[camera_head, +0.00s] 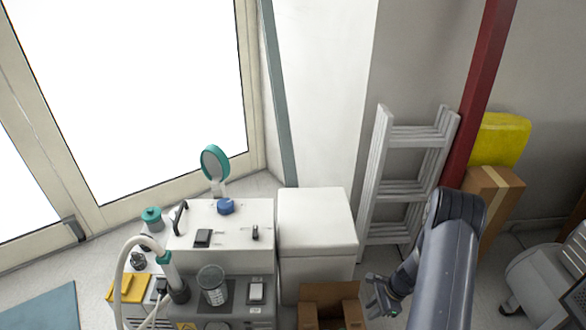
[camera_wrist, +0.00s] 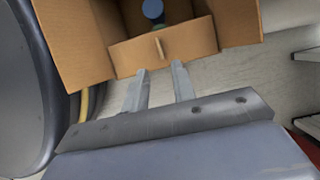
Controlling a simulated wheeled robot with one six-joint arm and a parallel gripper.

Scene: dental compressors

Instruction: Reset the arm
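My arm (camera_head: 446,262) reaches in from the lower right of the head view, bent, with my gripper (camera_head: 376,298) low beside an open cardboard box (camera_head: 309,316). In the wrist view my gripper (camera_wrist: 159,70) shows two grey fingers standing apart with nothing between them. The fingertips point toward the near wall of the cardboard box (camera_wrist: 80,45). I cannot tell whether they touch it. A blue round item (camera_wrist: 153,9) and part of a green one (camera_wrist: 158,28) show inside the box.
A white compressor unit (camera_head: 228,240) with a hose, switches and a round teal-rimmed mirror (camera_head: 215,163) stands left of the box. A white cabinet (camera_head: 316,225), a folded ladder (camera_head: 412,136), a red post (camera_head: 487,70) and a yellow container (camera_head: 498,139) stand behind. Some floor shows at far left.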

